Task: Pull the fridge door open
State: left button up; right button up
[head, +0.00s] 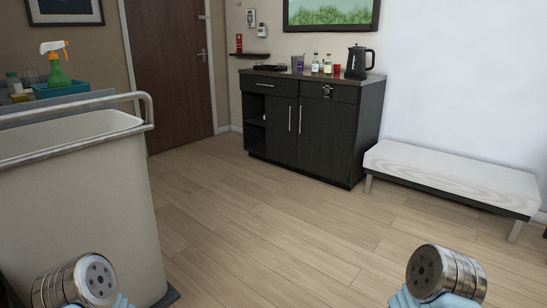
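A dark cabinet (313,130) stands against the far wall, well ahead of my arms. Its front has a left door (277,130) and a right door (326,137), both shut, with vertical metal handles (299,119) near where they meet. I see no separate fridge, and I cannot tell which door, if any, is the fridge door. Parts of my two arms show at the bottom left and bottom right. No gripper fingers are visible, and nothing of mine touches the cabinet.
A large beige cart (85,195) with a metal rail blocks the left. A low white-topped bench (455,178) stands right of the cabinet. Bottles and a black kettle (359,62) stand on the cabinet. A brown door (170,70) is behind. The wooden floor (270,230) between is clear.

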aim_at(326, 130)
jog(key=i+z, duration=0.25)
jog(key=i, duration=0.7)
jog(key=i+j+z, duration=0.1)
jog(key=i+z, duration=0.2)
jog(key=i, duration=0.65)
jog(key=i+u, duration=0.3)
jog(key=i, duration=0.35)
jog(key=i+u, duration=0.25)
jog(key=i, duration=0.35)
jog(key=i+j+z, duration=0.3)
jog(key=i, duration=0.25)
jog(key=i+j+z, duration=0.3)
jog(key=i+j, duration=0.15)
jog(key=i+j+z, duration=0.4)
jog(key=j, duration=0.2)
jog(key=i+j+z, duration=0.2)
jog(key=j, duration=0.15)
jog(key=j+z, duration=0.2)
jog(key=j, duration=0.15)
jog(key=i, duration=0.05)
